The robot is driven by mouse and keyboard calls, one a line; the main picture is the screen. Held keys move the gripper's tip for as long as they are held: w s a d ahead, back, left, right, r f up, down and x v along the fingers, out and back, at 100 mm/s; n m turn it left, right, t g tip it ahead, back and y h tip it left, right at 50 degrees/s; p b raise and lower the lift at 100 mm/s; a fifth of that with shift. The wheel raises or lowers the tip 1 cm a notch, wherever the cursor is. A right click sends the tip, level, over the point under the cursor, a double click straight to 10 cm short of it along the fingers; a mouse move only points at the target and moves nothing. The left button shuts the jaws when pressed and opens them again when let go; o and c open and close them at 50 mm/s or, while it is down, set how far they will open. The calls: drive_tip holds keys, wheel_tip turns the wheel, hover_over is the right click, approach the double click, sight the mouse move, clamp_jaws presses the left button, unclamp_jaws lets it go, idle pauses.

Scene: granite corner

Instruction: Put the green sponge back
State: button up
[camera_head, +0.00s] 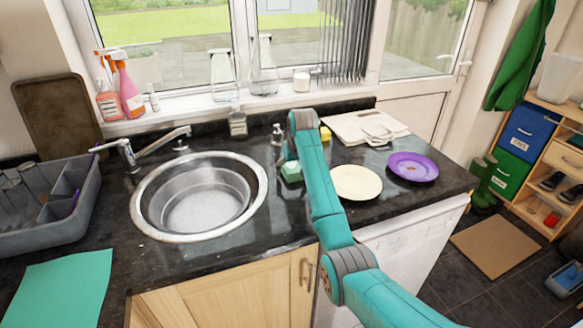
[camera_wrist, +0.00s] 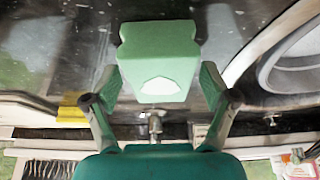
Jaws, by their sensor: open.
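The green sponge (camera_head: 292,171) is a pale green block on the dark counter, just right of the sink, partly behind my arm in the head view. In the wrist view the sponge (camera_wrist: 158,50) fills the upper middle, with a white patch on its near face. My gripper (camera_wrist: 160,88) is open, with one finger on each side of the sponge's near end. I cannot tell whether either finger touches it. In the head view my arm hides the fingers.
The round sink (camera_head: 200,196) is left of the sponge. A cream plate (camera_head: 356,182) and a purple plate (camera_head: 413,167) lie to the right. Behind are a small soap bottle (camera_head: 277,136), a yellow item (camera_head: 325,134) and a folded cloth bag (camera_head: 350,126). A grey dish rack (camera_head: 80,210) stands far left.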

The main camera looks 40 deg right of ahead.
drive_tip(key=shift+r, duration=0.1)
drive_tip(key=v, duration=1)
drive_tip(key=shift+s+r, duration=0.1)
drive_tip(key=shift+r, duration=0.25)
drive_tip(key=shift+s+a+r, duration=0.15)
drive_tip(key=shift+s+r, duration=0.15)
drive_tip(key=shift+r, duration=0.35)
